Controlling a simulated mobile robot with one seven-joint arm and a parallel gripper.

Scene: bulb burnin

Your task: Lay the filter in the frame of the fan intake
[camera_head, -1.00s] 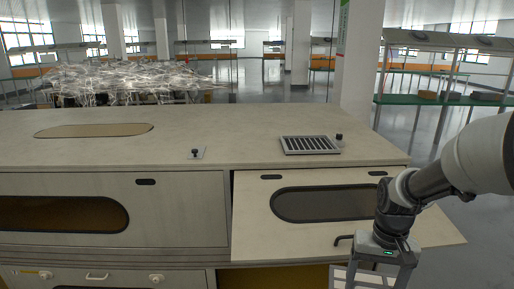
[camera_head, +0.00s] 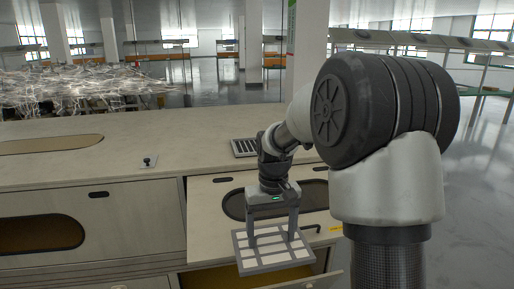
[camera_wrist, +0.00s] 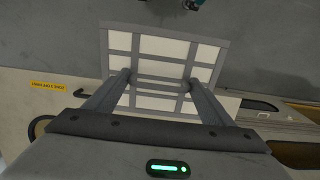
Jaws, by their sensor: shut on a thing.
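My gripper (camera_head: 271,232) is shut on the filter (camera_head: 262,262), a flat white panel with a grey lattice frame. The filter is held roughly level in front of the cabinet, clear of it. In the wrist view the filter (camera_wrist: 158,46) lies between the fingers of my gripper (camera_wrist: 162,80), which hold a bar of its lattice. A dark slatted grille in a light frame, which looks like the fan intake (camera_head: 244,147), is on the cabinet top behind my arm. My arm hides its right part.
The pale cabinet top (camera_head: 80,170) carries a small black knob on a plate (camera_head: 148,161) and an oval window at left. The front panel below my wrist has a dark oval window and stands out from the cabinet. A tangle of wires (camera_head: 75,88) lies behind at left.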

